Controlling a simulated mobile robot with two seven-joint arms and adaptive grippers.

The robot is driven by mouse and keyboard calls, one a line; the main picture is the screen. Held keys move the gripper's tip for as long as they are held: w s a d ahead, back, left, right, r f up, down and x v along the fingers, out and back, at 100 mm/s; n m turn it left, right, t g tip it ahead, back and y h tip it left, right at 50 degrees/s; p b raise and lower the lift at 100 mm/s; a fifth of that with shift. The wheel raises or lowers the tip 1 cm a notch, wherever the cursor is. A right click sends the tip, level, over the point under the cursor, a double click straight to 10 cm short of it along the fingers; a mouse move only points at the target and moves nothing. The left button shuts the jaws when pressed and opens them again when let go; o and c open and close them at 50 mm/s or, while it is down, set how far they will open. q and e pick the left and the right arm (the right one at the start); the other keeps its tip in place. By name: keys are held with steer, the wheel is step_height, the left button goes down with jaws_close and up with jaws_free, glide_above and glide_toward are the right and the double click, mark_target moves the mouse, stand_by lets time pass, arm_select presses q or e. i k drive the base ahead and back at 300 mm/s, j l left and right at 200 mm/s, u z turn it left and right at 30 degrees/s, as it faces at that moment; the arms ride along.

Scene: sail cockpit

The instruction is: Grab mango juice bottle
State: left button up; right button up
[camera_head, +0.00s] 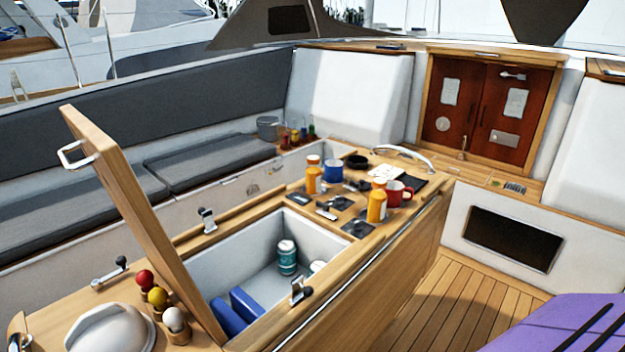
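Two orange bottles stand upright on the wooden cockpit table. One orange bottle (313,180) with an orange cap is at the table's left side, beside a blue mug (333,171). The other orange bottle (376,206) is nearer the right edge, beside a red mug (399,193). Both look like juice bottles, but the labels are too small to read, so I cannot tell which is mango. Neither of my grippers shows in the head view.
Dark coasters and a black ring crowd the tabletop. A white helmet-like object (110,330) is front left.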

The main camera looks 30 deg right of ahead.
mark_target(314, 172)
steer(key=l, duration=0.5)
steer(key=l+z, duration=0.15)
steer(key=l, duration=0.35)
steer(key=i+l, duration=0.1)
steer(key=l, duration=0.4)
steer(key=l+z, duration=0.1)
steer(key=l, duration=0.4)
steer(key=i+l+z, duration=0.1)
steer(key=l, duration=0.4)
steer(key=i+l, duration=0.15)
steer(key=l, duration=0.35)
steer(key=l+z, duration=0.1)
steer(key=l, duration=0.4)
steer(key=i+l+z, duration=0.1)
steer(key=l, duration=0.4)
steer(key=i, duration=0.05)
